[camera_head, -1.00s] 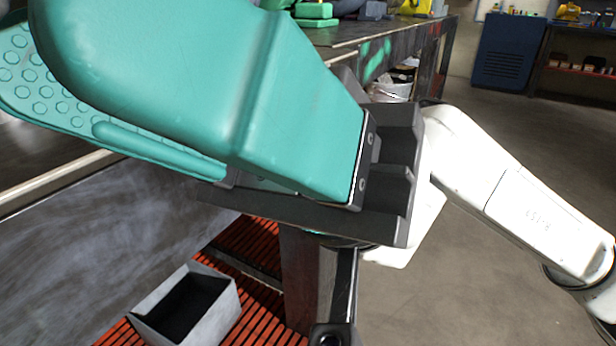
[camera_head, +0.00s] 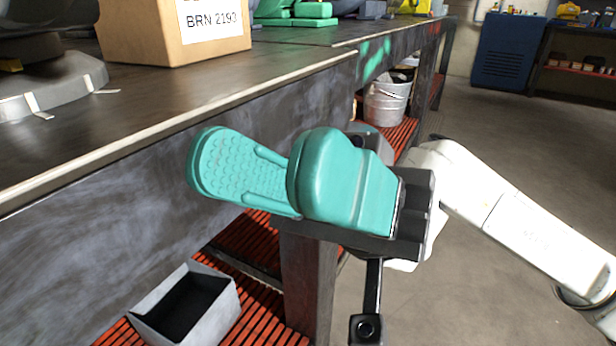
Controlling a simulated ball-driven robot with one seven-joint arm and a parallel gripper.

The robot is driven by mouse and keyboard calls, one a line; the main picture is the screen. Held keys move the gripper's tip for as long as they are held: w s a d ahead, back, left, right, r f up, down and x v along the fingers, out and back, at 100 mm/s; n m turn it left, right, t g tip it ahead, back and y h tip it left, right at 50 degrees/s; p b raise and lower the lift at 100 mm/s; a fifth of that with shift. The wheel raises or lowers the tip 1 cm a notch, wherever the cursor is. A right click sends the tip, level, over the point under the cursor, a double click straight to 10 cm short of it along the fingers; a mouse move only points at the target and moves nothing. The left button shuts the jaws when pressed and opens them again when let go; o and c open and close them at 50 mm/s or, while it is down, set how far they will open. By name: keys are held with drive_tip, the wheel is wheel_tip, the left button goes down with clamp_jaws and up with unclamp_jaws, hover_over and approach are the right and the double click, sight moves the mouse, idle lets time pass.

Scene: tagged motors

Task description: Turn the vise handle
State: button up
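The vise is probably the dark grey metal body with a round bolted base (camera_head: 62,88) on the workbench at the upper left. Only its lower part shows; its handle is not visible. My gripper (camera_head: 268,172) has thick teal fingers on a dark mount at the end of the white arm. It is in front of the bench's front panel, to the right of and below the vise in the picture. The dimpled inner pad of the far finger shows beside the near finger, so the fingers appear apart. Nothing is seen between them.
A cardboard box (camera_head: 138,40) labelled BRN 2193 stands on the bench (camera_head: 190,88), right of the vise. The bench edge runs diagonally behind my gripper. A grey bin (camera_head: 210,318) and a bucket (camera_head: 384,106) sit on the red slatted lower shelf. Floor at right is clear.

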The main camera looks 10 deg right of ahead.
drive_tip(key=shift+v, duration=0.8)
drive_tip(key=shift+f, duration=0.1)
drive_tip(key=v, duration=1)
drive_tip(key=shift+w+d+f+p, duration=0.2)
drive_tip(key=shift+f+p, duration=0.1)
drive_tip(key=shift+p, duration=0.1)
